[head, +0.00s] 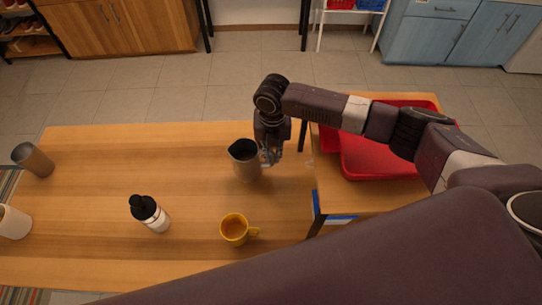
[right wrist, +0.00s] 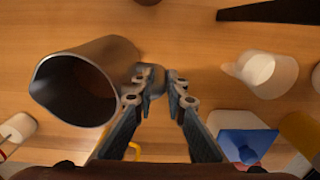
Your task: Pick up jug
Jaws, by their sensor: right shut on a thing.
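The jug (head: 246,160) is a grey metal vessel with a dark open mouth and a spout, upright near the right end of the wooden table. It also shows large at the left of the right wrist view (right wrist: 85,85). My right gripper (head: 270,152) is at the jug's right side. In the right wrist view its fingertips (right wrist: 158,82) are closed together on the jug's handle, which they partly hide. I cannot tell whether the jug's base touches the table. My left gripper is not in view.
A yellow mug (head: 234,230) and a white bottle with a black cap (head: 150,214) stand nearer the front. A grey tumbler (head: 34,160) and a white cup (head: 13,222) are at the left. A red tray (head: 375,158) lies on the adjoining table at right. The table's middle is clear.

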